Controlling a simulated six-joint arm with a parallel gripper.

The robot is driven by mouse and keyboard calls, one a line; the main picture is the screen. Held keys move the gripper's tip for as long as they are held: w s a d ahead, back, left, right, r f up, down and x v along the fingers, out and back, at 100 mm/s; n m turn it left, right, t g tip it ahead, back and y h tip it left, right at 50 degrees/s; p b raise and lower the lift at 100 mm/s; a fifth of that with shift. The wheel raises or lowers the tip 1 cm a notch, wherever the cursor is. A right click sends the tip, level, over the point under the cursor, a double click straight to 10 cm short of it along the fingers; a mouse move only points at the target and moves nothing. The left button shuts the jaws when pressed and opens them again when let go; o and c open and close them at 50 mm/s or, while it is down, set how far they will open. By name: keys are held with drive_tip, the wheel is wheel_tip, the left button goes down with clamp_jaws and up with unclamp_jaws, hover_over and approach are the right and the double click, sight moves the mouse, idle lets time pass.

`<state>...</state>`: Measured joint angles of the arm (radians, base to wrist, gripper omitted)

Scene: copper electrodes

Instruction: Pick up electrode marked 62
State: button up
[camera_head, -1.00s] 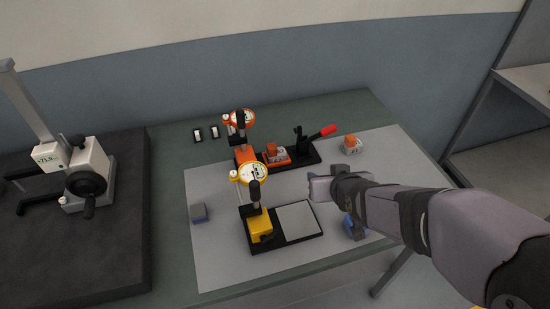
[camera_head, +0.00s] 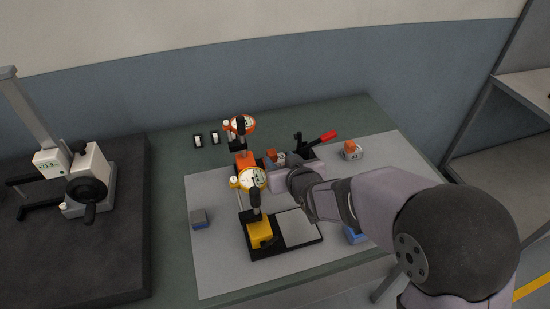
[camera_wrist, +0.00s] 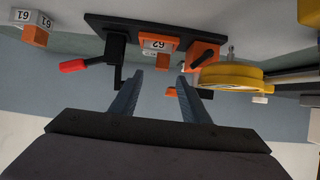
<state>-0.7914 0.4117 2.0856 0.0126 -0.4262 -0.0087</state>
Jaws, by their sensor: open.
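The electrode marked 62 (camera_wrist: 157,44) is an orange block with a pale label, seated on the black fixture (camera_wrist: 112,22) with a red-handled clamp. The wrist view shows it upside down. In the head view the electrode (camera_head: 277,156) shows just behind my gripper, partly covered. My gripper (camera_wrist: 160,77) is open, its two fingers apart and pointing toward the electrode, with nothing between the tips. The electrode lies beyond the fingertips, roughly centred on the gap. In the head view the fingers are hard to make out.
The red clamp handle (camera_head: 322,137) stands right of the electrode. A yellow dial gauge (camera_head: 252,179) and an orange one (camera_head: 241,124) stand close on the left. Electrode 61 (camera_head: 352,149) sits at right. Blue-based blocks lie at left (camera_head: 199,218) and front right (camera_head: 354,235).

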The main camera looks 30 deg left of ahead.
sight(271, 151)
drive_tip(key=shift+w+a+f, duration=0.35)
drive_tip(key=shift+w+a, duration=0.1)
drive_tip(key=shift+a, duration=0.1)
drive_tip(key=shift+p+x, duration=1)
drive_tip(key=shift+x, duration=1.5)
clamp_jaws()
drive_tip(key=shift+a+r, duration=0.15)
